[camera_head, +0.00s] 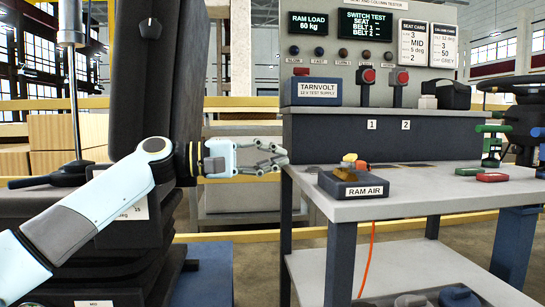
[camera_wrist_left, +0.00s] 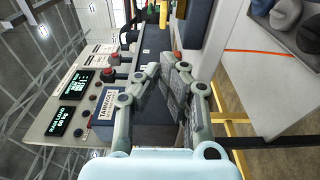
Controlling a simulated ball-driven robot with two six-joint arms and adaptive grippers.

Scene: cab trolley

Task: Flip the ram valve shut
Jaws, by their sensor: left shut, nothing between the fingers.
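The ram valve stands on a dark block labelled RAM AIR (camera_head: 352,186) near the front left of the trolley's grey top (camera_head: 430,189). It has a brass body (camera_head: 345,172) and a small orange-yellow handle (camera_head: 358,162) on top. The handle's exact angle is too small to tell. My left gripper (camera_head: 284,160) is level with the top, at its left edge, left of the valve and apart from it. Its fingers are shut and empty, as the left wrist view also shows (camera_wrist_left: 168,72). I cannot make out the valve for sure in that view. My right gripper is not in view.
A dark seat (camera_head: 150,90) stands at the left, behind my left arm. A tester panel (camera_head: 372,45) and a TARNVOLT supply (camera_head: 312,92) rise behind the top. Green (camera_head: 468,171) and red (camera_head: 492,177) pieces lie right of the valve. The top's front middle is clear.

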